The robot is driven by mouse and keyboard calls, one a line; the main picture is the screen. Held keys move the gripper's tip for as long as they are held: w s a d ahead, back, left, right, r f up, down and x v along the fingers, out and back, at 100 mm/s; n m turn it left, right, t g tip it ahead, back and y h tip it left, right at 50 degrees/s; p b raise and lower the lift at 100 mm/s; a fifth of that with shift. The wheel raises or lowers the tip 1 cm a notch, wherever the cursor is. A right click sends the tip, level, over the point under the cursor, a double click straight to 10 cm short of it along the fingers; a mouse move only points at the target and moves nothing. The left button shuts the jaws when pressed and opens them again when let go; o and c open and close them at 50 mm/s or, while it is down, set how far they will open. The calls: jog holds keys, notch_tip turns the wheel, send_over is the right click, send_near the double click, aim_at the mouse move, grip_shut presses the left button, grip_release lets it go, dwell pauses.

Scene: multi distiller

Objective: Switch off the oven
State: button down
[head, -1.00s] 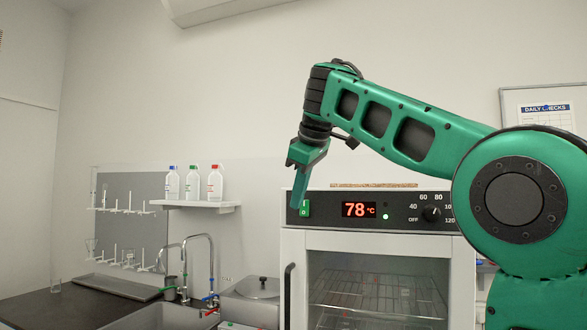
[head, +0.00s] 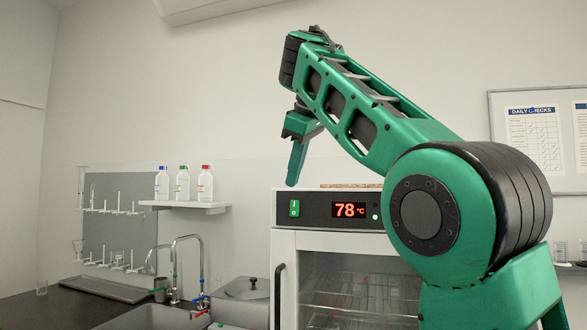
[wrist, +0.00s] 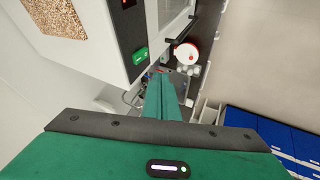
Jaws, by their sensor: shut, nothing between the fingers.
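The oven (head: 285,240) is a white cabinet with a dark front panel. Its display (head: 348,210) reads 78 °C in red, and a green light (head: 375,217) beside it is lit. A green rocker switch (head: 294,208) with a white mark is at the panel's left end. It also shows in the wrist view (wrist: 140,56). The temperature dial is hidden behind my arm. My gripper (head: 291,184) is shut and empty, pointing down with its tips just above the switch in the head view. In the wrist view the fingers (wrist: 161,78) appear beside the switch, with a gap.
The oven door handle (head: 278,290) runs down the left of the glass door. A sink (head: 150,317) with taps lies left of the oven. A shelf (head: 185,206) with three bottles hangs on the wall. A cork-like slab (wrist: 55,18) lies on the oven top.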

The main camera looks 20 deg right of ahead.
jog(key=shift+v, duration=1.5)
